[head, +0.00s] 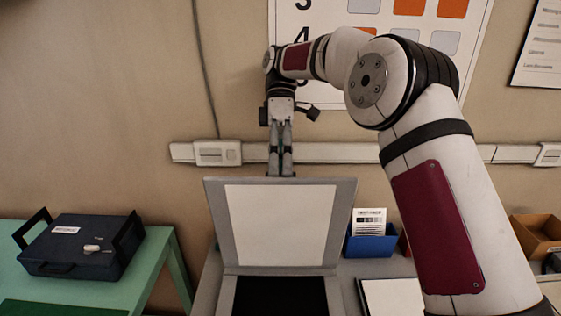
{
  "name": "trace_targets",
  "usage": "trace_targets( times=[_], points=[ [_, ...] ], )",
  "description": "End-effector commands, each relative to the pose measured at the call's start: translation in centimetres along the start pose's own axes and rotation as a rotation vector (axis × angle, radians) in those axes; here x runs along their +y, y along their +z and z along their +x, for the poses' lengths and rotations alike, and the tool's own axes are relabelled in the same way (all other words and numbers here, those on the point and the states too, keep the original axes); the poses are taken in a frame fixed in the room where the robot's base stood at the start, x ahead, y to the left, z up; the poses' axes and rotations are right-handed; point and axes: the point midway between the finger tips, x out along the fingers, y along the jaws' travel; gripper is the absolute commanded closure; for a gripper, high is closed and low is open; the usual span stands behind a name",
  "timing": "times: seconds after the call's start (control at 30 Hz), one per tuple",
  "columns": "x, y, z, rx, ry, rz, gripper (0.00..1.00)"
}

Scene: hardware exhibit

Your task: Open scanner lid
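The scanner (226,297) stands on a grey table with its lid (280,225) raised, leaning back near upright. The lid's pale inner face is toward me, and the dark scan bed (280,297) is uncovered in front of it. My gripper (281,172) points down at the middle of the lid's top edge, on the far side or just above it. Its two fingers lie side by side, close together, with nothing seen between them. The lid's edge may hide the very tips, and I cannot tell whether they touch the lid.
A green table (170,262) with a dark blue case (82,245) stands at left. A blue bin (371,243) with a printed card and a white pad (393,297) lie right of the scanner. An orange-brown bin (538,236) is far right. A wall rail runs behind.

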Motion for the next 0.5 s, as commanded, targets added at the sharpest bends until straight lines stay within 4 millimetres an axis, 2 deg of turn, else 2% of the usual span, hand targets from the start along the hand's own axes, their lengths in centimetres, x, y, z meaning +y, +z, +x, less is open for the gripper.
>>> trace_targets(
  times=[0.03, 0.5],
  points=[
    [0.88, 0.34, 0.44, -0.004, 0.004, 0.013, 0.66],
    [0.75, 0.28, 0.35, -0.003, 0.006, 0.013, 0.69]
  ],
)
